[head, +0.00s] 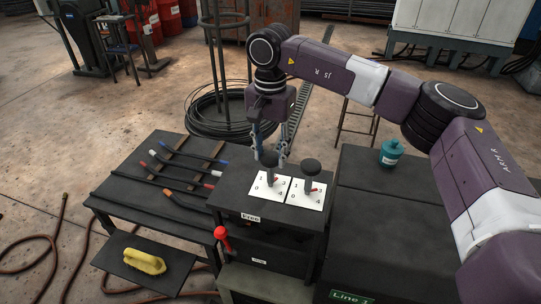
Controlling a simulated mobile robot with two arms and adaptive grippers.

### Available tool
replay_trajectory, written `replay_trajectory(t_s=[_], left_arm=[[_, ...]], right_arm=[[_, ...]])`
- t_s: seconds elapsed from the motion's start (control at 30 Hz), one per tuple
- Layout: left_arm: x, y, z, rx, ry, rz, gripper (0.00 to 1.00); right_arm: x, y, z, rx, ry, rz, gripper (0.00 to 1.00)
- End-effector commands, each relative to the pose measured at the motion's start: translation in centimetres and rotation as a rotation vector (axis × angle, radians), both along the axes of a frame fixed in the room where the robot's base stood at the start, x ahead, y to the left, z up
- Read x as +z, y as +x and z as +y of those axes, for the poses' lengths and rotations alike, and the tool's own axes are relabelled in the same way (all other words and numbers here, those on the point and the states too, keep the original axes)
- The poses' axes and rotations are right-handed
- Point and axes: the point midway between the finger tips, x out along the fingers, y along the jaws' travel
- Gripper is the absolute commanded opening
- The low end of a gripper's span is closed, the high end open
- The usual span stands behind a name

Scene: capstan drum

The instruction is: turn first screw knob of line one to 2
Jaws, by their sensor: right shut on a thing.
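Two black screw knobs stand on white dial plates with numbers on top of a dark console. The left knob (270,160) is on the left dial plate (265,185). The right knob (312,166) is on the right dial plate (305,194). My right gripper (270,155) reaches down from above and is shut on the left knob, one finger on each side. The pointer's exact setting on the left dial is too small to tell. My left gripper is not in view.
The console (228,190) carries a "Free" label and a red-knobbed lever (221,233). A table (120,190) with several rods stands left, a yellow object (144,261) on a lower shelf. A teal canister (390,153) stands on the dark cabinet (370,215) at right, marked "Line 1".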

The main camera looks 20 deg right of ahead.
Motion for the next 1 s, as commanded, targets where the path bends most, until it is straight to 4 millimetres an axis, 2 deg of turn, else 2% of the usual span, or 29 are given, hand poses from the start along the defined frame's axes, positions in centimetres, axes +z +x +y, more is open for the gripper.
replay_trajectory(t_s=[0.2, 0.5, 1.0], left_arm=[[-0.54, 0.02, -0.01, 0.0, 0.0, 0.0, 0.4], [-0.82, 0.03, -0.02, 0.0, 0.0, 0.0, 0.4], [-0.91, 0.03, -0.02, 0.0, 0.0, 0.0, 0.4]], right_arm=[[0.1, 0.11, 0.05, 0.182, 0.002, -0.005, 0.12], [0.15, 0.1, 0.04, 0.357, 0.002, -0.004, 0.12], [0.19, 0.09, 0.02, 0.436, 0.0, -0.004, 0.12]])
